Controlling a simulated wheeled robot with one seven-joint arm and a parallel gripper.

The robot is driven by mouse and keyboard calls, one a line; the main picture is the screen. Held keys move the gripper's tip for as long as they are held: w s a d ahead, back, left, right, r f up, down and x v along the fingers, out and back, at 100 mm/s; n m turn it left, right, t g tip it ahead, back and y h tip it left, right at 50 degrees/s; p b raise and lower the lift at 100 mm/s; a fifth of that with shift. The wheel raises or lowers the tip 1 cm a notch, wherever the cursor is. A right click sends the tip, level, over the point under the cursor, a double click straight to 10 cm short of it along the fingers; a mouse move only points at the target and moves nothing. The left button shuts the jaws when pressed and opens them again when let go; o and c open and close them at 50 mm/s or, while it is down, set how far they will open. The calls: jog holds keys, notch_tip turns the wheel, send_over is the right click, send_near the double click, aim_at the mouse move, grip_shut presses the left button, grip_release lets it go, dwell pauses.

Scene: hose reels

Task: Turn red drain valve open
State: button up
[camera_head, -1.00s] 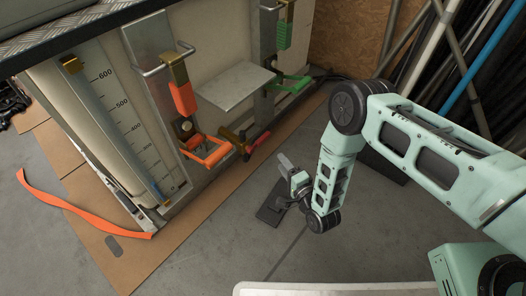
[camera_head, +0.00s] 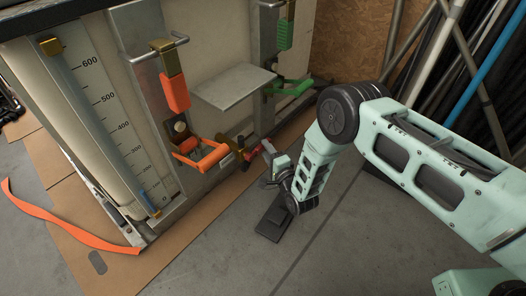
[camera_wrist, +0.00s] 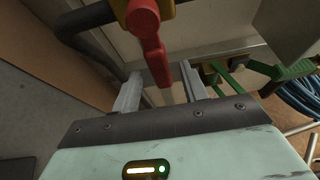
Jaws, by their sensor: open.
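The red drain valve handle (camera_wrist: 152,48) hangs down from a brass-coloured valve body (camera_wrist: 119,10) at the top of the wrist view. In the head view the red handle (camera_head: 251,156) shows low on the tank front, partly hidden by my gripper (camera_head: 268,148). My gripper (camera_wrist: 161,75) is open, with one grey finger on each side of the handle's lower end in the wrist picture. I see no clear contact, and how deep the handle sits between the fingers is hard to tell.
An orange handle (camera_head: 203,157) is left of the valve. Green handles (camera_head: 290,88) and a metal shelf (camera_head: 233,87) are to the right and above. A dark hose (camera_wrist: 85,22) runs beside the valve. An orange strap (camera_head: 62,220) lies at left.

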jog(key=shift+b+x, duration=0.55)
jog(key=shift+x, duration=1.1)
grip_shut()
